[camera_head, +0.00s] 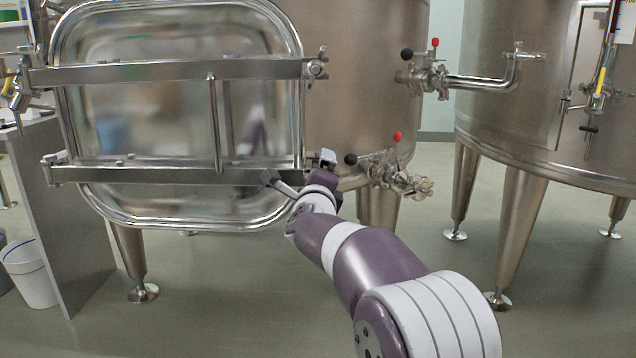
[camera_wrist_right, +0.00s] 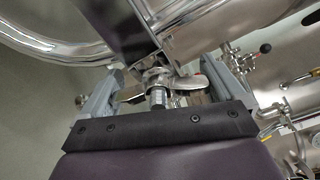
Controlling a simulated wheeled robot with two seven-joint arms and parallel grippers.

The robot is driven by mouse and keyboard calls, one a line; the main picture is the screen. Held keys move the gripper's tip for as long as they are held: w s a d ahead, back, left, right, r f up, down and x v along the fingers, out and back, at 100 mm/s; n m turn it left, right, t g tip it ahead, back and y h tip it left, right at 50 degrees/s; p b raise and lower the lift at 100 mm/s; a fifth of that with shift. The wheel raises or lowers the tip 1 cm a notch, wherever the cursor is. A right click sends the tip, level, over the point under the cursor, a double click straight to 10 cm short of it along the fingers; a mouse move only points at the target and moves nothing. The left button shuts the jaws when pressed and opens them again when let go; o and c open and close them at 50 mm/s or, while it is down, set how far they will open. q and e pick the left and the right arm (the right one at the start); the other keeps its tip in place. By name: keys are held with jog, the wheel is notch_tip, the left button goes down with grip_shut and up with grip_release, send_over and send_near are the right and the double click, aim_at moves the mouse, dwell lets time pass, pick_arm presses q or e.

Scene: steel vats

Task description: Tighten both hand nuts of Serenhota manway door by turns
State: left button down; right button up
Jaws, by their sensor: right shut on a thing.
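The manway door (camera_head: 150,110) is a polished steel rounded rectangle, closed on the vat in the left half of the head view. Two horizontal bars cross it. The upper hand nut (camera_head: 316,69) sits at the right end of the upper bar, with no gripper at it. My right gripper (camera_head: 303,176) is at the right end of the lower bar and hides the lower nut there. In the right wrist view, my right gripper (camera_wrist_right: 163,86) is shut across the wings of the lower hand nut (camera_wrist_right: 188,84), its threaded stud between the fingers. My left gripper is not in view.
Valves with red and black knobs (camera_head: 425,80) (camera_head: 385,168) stick out of the vat just right of the door. A second vat (camera_head: 540,110) stands at the right. A grey panel (camera_head: 65,200) and white bucket (camera_head: 30,270) are at the left. The front floor is clear.

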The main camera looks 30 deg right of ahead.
jog(key=shift+f, duration=0.3)
jog(key=o, duration=0.7)
jog(key=shift+c, duration=0.2)
jog(key=p+v, duration=0.3)
jog(key=v, duration=0.9)
jog(key=shift+s+a+p, duration=0.25)
jog(key=shift+s+p, duration=0.05)
jog(key=shift+p, duration=0.05)
jog(key=shift+r, duration=0.1)
